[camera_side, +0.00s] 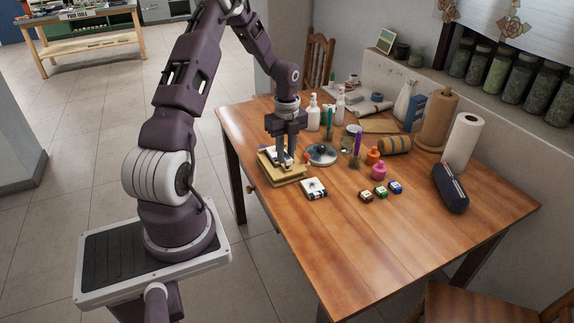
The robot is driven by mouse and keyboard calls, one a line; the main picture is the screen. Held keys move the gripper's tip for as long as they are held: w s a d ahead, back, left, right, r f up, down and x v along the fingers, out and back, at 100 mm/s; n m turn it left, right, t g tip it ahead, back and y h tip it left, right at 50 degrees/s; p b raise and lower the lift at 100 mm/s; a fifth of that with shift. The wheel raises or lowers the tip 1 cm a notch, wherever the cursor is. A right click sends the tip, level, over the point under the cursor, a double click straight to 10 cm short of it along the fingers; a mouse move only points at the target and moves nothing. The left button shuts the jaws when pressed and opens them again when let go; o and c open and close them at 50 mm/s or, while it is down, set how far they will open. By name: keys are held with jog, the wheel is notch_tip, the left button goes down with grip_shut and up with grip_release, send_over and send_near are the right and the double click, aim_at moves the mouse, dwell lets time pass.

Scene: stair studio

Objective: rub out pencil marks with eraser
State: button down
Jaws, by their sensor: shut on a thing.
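My gripper (285,164) points down over the left part of the wooden table. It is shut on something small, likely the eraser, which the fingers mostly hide. Just under the fingertips lies a flat yellowish board or pad (290,180) with a white and dark patch on it, partly covered by the gripper. I cannot tell whether the held thing touches the surface. Any pencil marks are too small to make out.
A white and black block (314,188) lies just right of the pad. A round grey dish (321,154), a white bottle (313,113), a pink pot (379,171) and small coloured blocks (381,190) stand nearby. A dark blue case (450,188) lies right. The table's front is clear.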

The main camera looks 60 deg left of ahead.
jog(key=w+a+r, duration=0.3)
jog(key=a, duration=0.7)
jog(key=shift+s+d+f, duration=0.15)
jog(key=shift+f, duration=1.4)
jog(key=shift+s+d+f, duration=0.1)
jog(key=shift+s+f, duration=0.05)
jog(key=shift+f, duration=1.35)
notch_tip(320, 180, down, 2)
jog(key=shift+f, duration=0.15)
jog(key=shift+a, duration=3.1)
jog(key=d, duration=0.6)
jog(key=shift+d, duration=0.25)
jog(key=shift+s+a, duration=0.1)
jog(key=shift+a, duration=3.05)
jog(key=shift+d, duration=3)
notch_tip(320, 180, up, 8)
jog(key=shift+r, duration=0.2)
